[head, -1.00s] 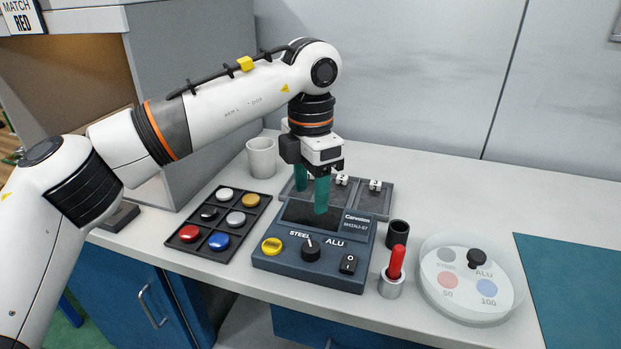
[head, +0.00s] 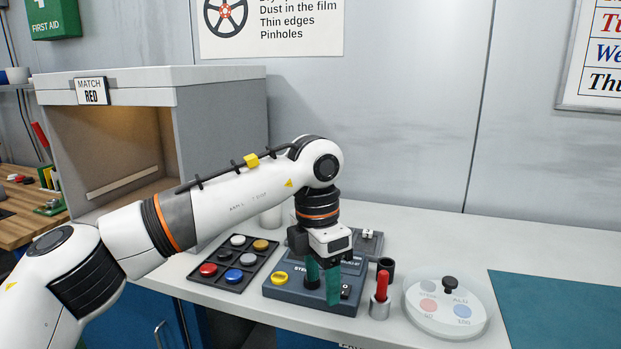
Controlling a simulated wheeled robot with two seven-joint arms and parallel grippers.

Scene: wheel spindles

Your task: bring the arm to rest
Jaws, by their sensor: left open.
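My left arm comes in from the left and reaches over the white counter. My left gripper (head: 323,284) points down with its two green fingers apart and nothing seen between them. I cannot tell whether the fingertips touch the box. The gripper and wrist hide much of the box's top. My right gripper is not in view.
Left of the box is a black tray (head: 216,283) of coloured discs. A grey booth (head: 222,120) stands behind left. A teal mat (head: 560,310) lies right.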

